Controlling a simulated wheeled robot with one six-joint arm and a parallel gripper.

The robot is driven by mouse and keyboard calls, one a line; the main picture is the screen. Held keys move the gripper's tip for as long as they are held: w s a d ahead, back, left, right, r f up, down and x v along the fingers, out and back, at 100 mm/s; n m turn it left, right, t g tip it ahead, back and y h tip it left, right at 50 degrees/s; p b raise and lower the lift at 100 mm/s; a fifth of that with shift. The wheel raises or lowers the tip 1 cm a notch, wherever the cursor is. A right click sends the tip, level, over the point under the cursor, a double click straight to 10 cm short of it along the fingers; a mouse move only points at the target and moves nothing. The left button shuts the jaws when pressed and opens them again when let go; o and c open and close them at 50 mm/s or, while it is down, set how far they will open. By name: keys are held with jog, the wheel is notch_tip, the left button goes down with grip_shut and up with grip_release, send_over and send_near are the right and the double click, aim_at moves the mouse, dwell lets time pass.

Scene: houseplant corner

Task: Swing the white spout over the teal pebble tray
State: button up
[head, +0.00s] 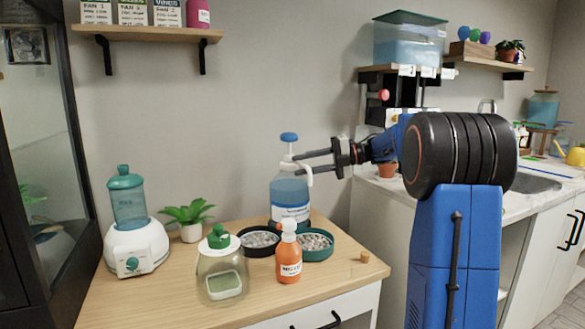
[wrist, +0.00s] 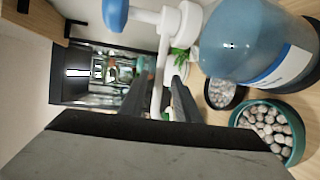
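A large blue bottle (head: 289,190) with a blue knob (head: 289,137) and a white pump top stands at the back of the wooden table. Its white spout (head: 309,178) reaches out to the right and bends down; it also shows in the wrist view (wrist: 164,52). The teal pebble tray (head: 326,254) sits in front of the bottle to the right; it also shows in the wrist view (wrist: 297,157). My gripper (head: 299,164) is at the spout from the right, its two fingers apart. The spout runs down close by the fingers (wrist: 165,88); whether they touch it I cannot tell.
A black pebble tray (head: 258,253) sits left of the teal one. An orange bottle (head: 289,262) stands in front of both trays. A green-topped jar (head: 222,272), a plant (head: 188,216) and a white-based dispenser (head: 135,245) stand to the left.

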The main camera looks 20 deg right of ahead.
jog(key=v, duration=1.2)
jog(key=shift+s+d, duration=0.15)
jog(key=shift+d, duration=0.25)
jog(key=shift+a+r, duration=0.1)
